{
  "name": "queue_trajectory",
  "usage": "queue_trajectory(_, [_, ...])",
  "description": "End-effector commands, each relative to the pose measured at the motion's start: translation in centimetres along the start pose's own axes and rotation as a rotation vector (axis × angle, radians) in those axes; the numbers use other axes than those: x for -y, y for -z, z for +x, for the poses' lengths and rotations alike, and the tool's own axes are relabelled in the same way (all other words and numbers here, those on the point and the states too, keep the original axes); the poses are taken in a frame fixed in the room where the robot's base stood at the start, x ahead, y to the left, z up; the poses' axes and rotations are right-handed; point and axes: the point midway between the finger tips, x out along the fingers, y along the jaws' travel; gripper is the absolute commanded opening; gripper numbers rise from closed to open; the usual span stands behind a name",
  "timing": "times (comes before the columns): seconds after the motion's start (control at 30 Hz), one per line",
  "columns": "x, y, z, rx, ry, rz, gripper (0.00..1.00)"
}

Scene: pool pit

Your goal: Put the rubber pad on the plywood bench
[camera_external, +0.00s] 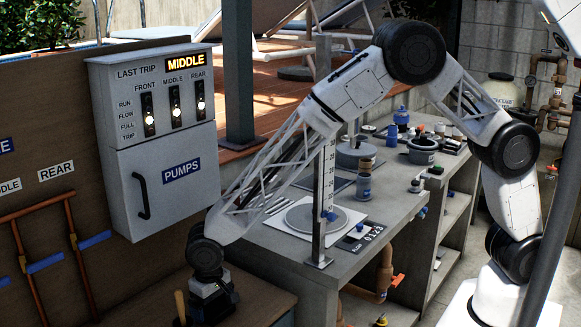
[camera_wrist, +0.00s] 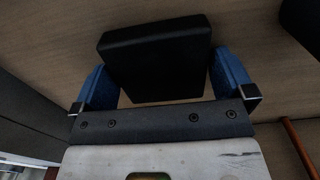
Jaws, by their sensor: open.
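The rubber pad, a thick black block (camera_wrist: 157,60), shows in the wrist view between the two blue fingertips of my gripper (camera_wrist: 163,84). My gripper is open, with a finger at either side of the pad; I cannot tell whether they touch it. Brown wood, apparently the plywood bench (camera_wrist: 55,55), lies behind the pad. In the external view my gripper (camera_external: 212,306) is low over the brown bench top (camera_external: 262,300) at the bottom. The pad cannot be told apart from the dark gripper there.
A grey pump box (camera_external: 160,180) stands behind my gripper, on a brown panel with copper pipes (camera_external: 75,235). A grey workbench (camera_external: 270,245) to the right carries a round plate, bottles and a display. A wooden handle (camera_external: 180,305) is close left of my gripper.

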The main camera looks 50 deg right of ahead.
Motion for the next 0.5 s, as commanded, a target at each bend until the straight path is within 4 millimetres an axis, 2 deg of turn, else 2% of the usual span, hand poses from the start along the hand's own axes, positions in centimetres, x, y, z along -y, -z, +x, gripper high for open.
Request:
queue_trajectory(0.27, [0.0,0.0,-1.7,-0.001,0.001,0.000,1.00])
queue_trajectory(0.5, [0.0,0.0,-5.1,-0.002,0.002,0.000,1.00])
